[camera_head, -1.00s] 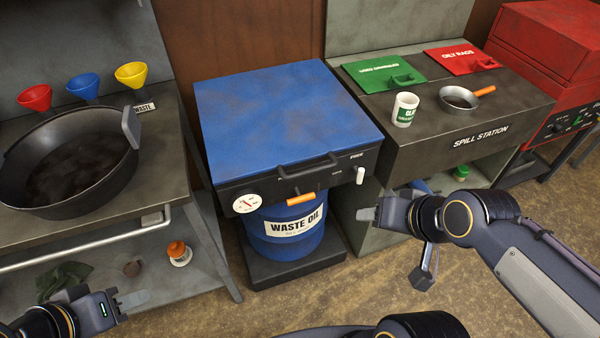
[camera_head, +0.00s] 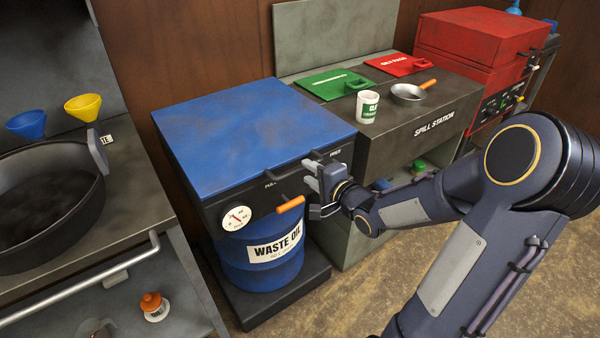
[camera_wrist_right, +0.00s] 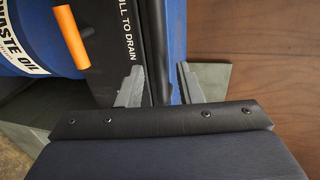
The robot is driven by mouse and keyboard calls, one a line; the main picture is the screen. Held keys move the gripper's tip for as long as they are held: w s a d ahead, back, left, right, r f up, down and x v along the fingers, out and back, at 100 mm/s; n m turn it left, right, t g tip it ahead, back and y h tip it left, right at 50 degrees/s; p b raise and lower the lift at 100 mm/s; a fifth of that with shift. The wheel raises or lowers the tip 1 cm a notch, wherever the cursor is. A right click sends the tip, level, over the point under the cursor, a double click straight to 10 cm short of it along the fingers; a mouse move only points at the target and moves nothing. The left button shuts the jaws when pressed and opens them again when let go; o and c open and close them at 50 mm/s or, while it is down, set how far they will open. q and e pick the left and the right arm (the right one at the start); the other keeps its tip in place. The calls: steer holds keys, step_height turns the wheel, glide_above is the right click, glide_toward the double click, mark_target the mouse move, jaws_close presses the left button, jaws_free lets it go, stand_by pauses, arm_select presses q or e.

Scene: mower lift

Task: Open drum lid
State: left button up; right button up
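The waste oil drum unit has a large blue lid (camera_head: 255,125), which lies closed and flat over the black front panel (camera_head: 232,196). The blue drum (camera_head: 245,262) with its "WASTE OIL" label stands below. Contact with the handle cannot be told. My left gripper is out of view.
An orange handle (camera_head: 290,204) and a round gauge (camera_head: 237,218) sit on the front panel. The spill station (camera_head: 425,130) with a cup (camera_head: 367,107) and pan (camera_head: 410,93) stands to the right. A bench with a black basin (camera_head: 60,225) is at left.

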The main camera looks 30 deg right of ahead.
mark_target(304, 169)
steer(key=x, duration=0.4)
steer(key=shift+b, duration=0.3)
jaws_close()
